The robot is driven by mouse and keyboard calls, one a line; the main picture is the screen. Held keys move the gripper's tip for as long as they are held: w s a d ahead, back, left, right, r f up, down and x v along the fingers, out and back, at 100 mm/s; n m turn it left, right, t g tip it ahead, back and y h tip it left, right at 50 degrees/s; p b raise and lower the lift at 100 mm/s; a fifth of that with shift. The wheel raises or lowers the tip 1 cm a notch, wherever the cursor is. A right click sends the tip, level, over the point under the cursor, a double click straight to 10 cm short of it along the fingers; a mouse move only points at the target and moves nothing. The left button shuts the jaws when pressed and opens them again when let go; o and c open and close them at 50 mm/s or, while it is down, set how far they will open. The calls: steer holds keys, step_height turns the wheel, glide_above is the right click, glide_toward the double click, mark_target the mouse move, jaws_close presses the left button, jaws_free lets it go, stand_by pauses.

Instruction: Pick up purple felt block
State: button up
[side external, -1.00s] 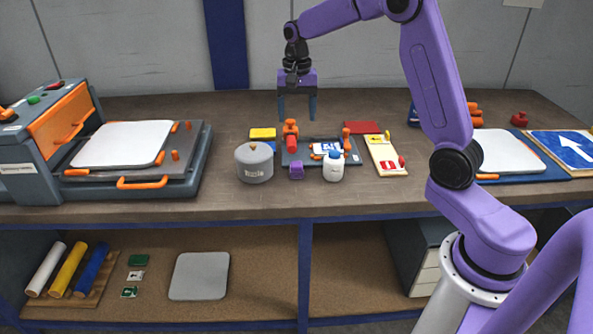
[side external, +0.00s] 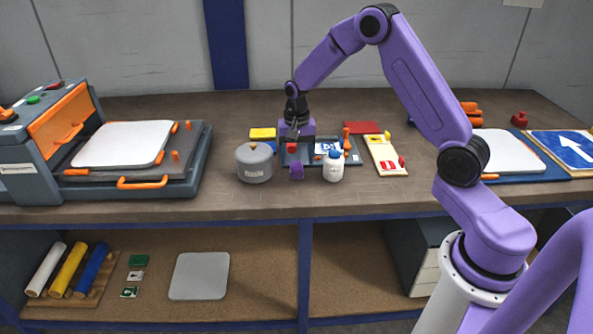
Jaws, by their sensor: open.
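The small purple felt block (side external: 297,169) sits on the bench top at the front edge of a dark tray (side external: 348,158). It is between a grey round pot and a white bottle. My gripper (side external: 297,150) points down over the left part of the tray, just behind the block. Its jaws are open and the block appears to be outside them. A small red piece (side external: 296,146) shows in front of the gripper body. The orange-handled item seen there earlier is hidden by the gripper, and the fingertips are hard to make out against the tray.
The grey pot (side external: 254,163) stands close on the left, and the white bottle (side external: 333,167) close on the right. Yellow and blue blocks (side external: 262,135) lie behind the pot. A cream board (side external: 385,154) lies right of the tray. The bench front is clear.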

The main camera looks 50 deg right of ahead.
mark_target(296, 164)
steer(key=shift+a+f, duration=0.1)
steer(key=shift+f, duration=1.7)
steer(key=c, duration=1.1)
steer(key=shift+r, duration=0.15)
steer(key=shift+r, duration=0.55)
steer(key=s+r, duration=0.4)
steer(key=s+a+r, duration=0.1)
steer(key=s+r, duration=0.2)
steer(key=s, duration=0.2)
steer(key=s+r, duration=0.4)
steer(key=s, duration=0.1)
steer(key=shift+a+r, duration=0.35)
steer(key=shift+a, duration=0.05)
